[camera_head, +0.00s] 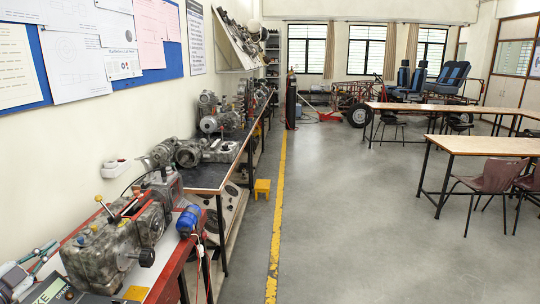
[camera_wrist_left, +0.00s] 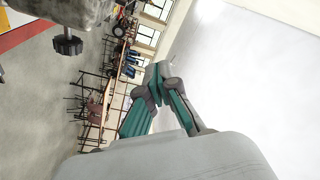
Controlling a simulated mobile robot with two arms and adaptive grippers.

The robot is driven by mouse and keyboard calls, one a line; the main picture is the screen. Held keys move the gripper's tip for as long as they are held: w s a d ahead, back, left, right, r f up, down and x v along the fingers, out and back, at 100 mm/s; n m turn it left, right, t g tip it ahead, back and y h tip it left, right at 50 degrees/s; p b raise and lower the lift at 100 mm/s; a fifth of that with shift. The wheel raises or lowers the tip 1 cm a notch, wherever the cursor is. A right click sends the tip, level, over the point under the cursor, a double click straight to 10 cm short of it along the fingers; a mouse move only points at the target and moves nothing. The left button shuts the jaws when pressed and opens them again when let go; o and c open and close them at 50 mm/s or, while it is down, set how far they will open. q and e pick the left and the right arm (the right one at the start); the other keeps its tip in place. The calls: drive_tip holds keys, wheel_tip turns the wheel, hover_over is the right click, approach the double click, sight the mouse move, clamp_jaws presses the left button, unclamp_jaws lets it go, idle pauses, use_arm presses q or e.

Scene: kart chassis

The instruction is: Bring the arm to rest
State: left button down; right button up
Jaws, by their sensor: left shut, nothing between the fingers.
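My left gripper (camera_wrist_left: 157,82) shows in the left wrist view, with grey and teal fingers. Its two fingertips meet, so it is shut, with nothing held between them. It is in free air, with the room sideways behind it. In the head view I cannot make out the left gripper clearly. My right gripper is not in view.
A workbench (camera_head: 212,176) with several machine parts runs along the left wall. A mottled gearbox (camera_head: 100,254) stands at its near end. A yellow stool (camera_head: 262,188) is beside the bench. Tables (camera_head: 480,146) and chairs stand at right. The middle floor (camera_head: 330,215) is clear.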

use_arm(q)
drive_tip(key=s+d+f+n+g+y, duration=0.1)
drive_tip(key=d+f+n, duration=0.1)
drive_tip(key=d+f, duration=0.2)
drive_tip(key=s+d+f+n+g+y, duration=0.1)
drive_tip(key=d+f, duration=0.3)
drive_tip(key=f, duration=0.4)
drive_tip(key=s+d+f+n+g+y, duration=0.2)
drive_tip(key=d+f+n, duration=0.1)
drive_tip(key=f, duration=0.3)
drive_tip(key=shift+s+d+y, duration=0.3)
drive_tip(key=shift+s+d, duration=0.1)
drive_tip(key=shift+d, duration=0.2)
drive_tip(key=s+d+f+n+g+h, duration=0.15)
drive_tip(key=s+d+f+g, duration=0.35)
drive_tip(key=s+d, duration=0.7)
drive_tip(key=s+d+f+n+g, duration=0.3)
drive_tip(key=s+d+g, duration=0.4)
drive_tip(key=s, duration=0.9)
wheel_tip(320, 180, down, 26)
drive_tip(key=s+d, duration=0.1)
drive_tip(key=s+a+f+g, duration=0.1)
drive_tip(key=s+a+f, duration=0.1)
drive_tip(key=s+f, duration=1.3)
drive_tip(key=shift+s+a+g, duration=0.3)
drive_tip(key=shift+s+a, duration=0.1)
drive_tip(key=shift+s, duration=0.4)
drive_tip(key=shift+f+y, duration=0.1)
drive_tip(key=shift+y, duration=0.15)
